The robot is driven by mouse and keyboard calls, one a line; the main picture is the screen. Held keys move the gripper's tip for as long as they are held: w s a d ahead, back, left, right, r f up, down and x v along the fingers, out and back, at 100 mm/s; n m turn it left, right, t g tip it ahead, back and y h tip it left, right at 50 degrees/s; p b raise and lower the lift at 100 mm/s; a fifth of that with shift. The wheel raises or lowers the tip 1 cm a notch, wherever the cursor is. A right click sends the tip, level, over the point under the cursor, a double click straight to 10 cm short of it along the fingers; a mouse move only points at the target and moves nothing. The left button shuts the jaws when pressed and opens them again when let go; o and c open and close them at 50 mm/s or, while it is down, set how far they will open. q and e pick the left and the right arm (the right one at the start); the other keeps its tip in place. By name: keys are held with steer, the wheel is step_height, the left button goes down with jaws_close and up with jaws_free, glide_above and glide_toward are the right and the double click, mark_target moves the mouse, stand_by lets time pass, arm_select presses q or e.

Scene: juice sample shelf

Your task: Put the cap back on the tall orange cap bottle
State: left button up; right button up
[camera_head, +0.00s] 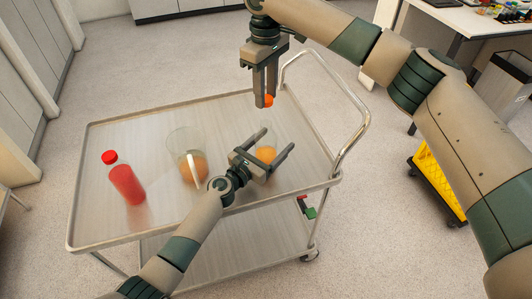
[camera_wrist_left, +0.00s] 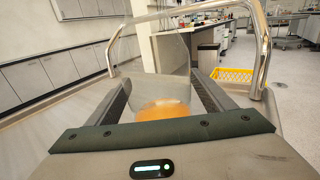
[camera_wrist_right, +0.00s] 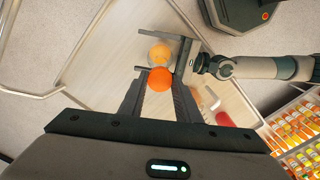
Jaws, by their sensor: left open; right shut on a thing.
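The clear bottle with orange juice (camera_head: 266,155) stands uncapped on the cart. It also shows in the left wrist view (camera_wrist_left: 165,110) and the right wrist view (camera_wrist_right: 160,53). My left gripper (camera_head: 277,139) is open, with one finger on each side of the bottle; I cannot tell whether either touches it. The orange cap (camera_head: 268,101) is held by my right gripper (camera_head: 265,104), which points down and is shut on it. The cap is above the bottle and apart from it. In the right wrist view the cap (camera_wrist_right: 160,79) sits between the fingertips, beside the bottle in the picture.
A glass beaker (camera_head: 184,146) holding orange juice stands left of my left gripper. A red bottle with a red cap (camera_head: 126,184) stands at the left of the cart (camera_head: 150,118). The cart's rail handle (camera_head: 357,125) rises at the right.

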arm_select(q)
steer(key=c, duration=1.6)
arm_select(e)
glide_above(266, 123)
steer(key=shift+f, duration=2.5)
steer(key=shift+f, duration=0.9)
steer(key=shift+f, duration=0.6)
